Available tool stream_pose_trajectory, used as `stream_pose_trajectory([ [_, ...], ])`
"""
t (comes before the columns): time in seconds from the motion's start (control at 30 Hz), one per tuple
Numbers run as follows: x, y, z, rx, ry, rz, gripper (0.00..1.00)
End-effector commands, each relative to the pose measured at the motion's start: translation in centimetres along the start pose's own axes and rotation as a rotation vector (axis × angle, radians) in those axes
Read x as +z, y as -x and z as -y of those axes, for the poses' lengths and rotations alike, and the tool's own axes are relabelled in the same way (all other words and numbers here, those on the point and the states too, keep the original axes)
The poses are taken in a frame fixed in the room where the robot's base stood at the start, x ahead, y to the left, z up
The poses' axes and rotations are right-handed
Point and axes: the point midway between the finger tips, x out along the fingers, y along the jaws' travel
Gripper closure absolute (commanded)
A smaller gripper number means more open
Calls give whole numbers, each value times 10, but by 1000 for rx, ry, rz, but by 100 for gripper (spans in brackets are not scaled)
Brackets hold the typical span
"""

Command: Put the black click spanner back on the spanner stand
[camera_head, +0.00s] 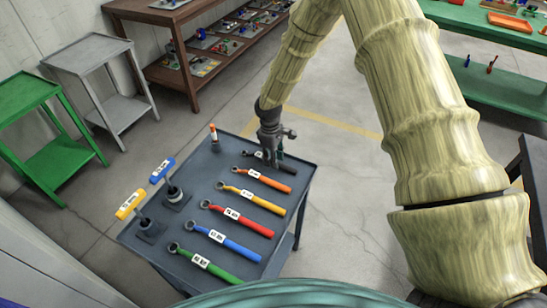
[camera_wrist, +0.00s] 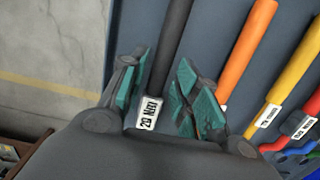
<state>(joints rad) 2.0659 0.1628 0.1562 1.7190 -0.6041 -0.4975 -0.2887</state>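The black click spanner (camera_head: 284,167) lies at the far end of a row of coloured spanners on a dark blue-grey table (camera_head: 190,262). In the wrist view its black handle (camera_wrist: 174,45) runs up between my fingers, with a white "20 Nm" label (camera_wrist: 150,113) close to the palm. My gripper (camera_head: 272,158) is low over this spanner. In the wrist view my gripper (camera_wrist: 165,60) is open, with one teal pad on each side of the handle and gaps visible. Its hand hides the spanner's head. I cannot tell a separate spanner stand from the table.
Beside it lie orange (camera_head: 265,180), yellow (camera_head: 252,198), red (camera_head: 238,217), blue (camera_head: 223,240) and green (camera_head: 205,262) spanners. Yellow-handled (camera_head: 130,204) and blue-handled (camera_head: 163,169) devices and a small orange-topped post (camera_head: 214,138) stand at the left. Floor right of the table is clear.

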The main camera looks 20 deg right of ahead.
Motion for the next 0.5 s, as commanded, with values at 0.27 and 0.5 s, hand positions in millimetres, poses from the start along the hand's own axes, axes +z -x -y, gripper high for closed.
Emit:
stream_pose_trajectory([
  [0.27, 0, 0, 0, 0, 0, 0, 57],
  [0.5, 0, 10, -1, 2, 0, -1, 57],
])
